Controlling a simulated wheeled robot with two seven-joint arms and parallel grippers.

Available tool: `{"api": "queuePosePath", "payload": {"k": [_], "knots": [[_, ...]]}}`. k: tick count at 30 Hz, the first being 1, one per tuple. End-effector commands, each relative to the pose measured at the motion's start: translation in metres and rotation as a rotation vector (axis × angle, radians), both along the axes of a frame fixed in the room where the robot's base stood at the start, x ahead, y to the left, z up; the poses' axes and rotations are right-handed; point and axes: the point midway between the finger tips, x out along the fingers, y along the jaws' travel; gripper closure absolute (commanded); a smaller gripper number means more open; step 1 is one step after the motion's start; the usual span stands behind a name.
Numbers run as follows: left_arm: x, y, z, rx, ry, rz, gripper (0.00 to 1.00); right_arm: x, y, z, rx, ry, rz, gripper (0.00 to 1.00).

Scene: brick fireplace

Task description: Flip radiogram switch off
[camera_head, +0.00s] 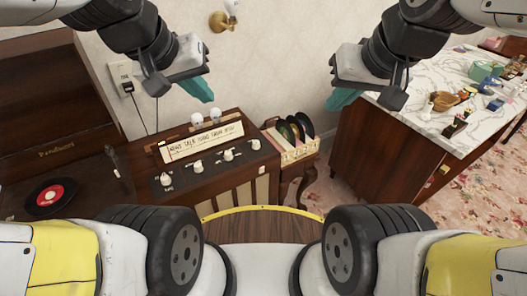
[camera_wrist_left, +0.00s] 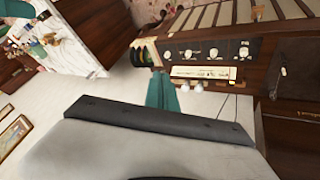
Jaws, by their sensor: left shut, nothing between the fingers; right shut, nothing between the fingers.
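The radiogram is a dark wooden cabinet with a black control panel (camera_head: 210,167), several pale knobs and a cream lit dial (camera_head: 203,142). A small white piece (camera_head: 262,170) sits on its front face; I cannot tell whether it is the switch. My left gripper (camera_head: 203,92) has teal fingers, shut and empty, above and behind the dial, apart from it. In the left wrist view its fingers (camera_wrist_left: 162,92) point toward the radiogram, whose dial (camera_wrist_left: 203,72) shows upside down. My right gripper (camera_head: 342,102) is shut and empty, right of the record rack and above it.
A record player (camera_head: 50,195) with a red-labelled disc is on the left. Two white round bulbs (camera_head: 206,117) stand behind the dial. A record rack (camera_head: 292,140) stands beside the radiogram. A marble-topped cabinet (camera_head: 425,115) with small items is at right. A wall socket (camera_head: 125,79) has cords.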

Motion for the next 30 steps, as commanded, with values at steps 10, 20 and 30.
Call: {"api": "queuePosePath", "payload": {"k": [10,20,30], "knots": [[0.103,-0.094,-0.024,-0.403,0.151,0.294,1.0,0.0,0.0,0.0,0.0,0.0,0.0,1.0],[0.185,-0.16,-0.102,-0.648,0.314,0.735,1.0,0.0,0.0,0.0,0.0,0.0,0.0,1.0],[0.217,-0.19,-0.239,-0.712,0.374,1.288,1.0,0.0,0.0,0.0,0.0,0.0,0.0,1.0]]}}
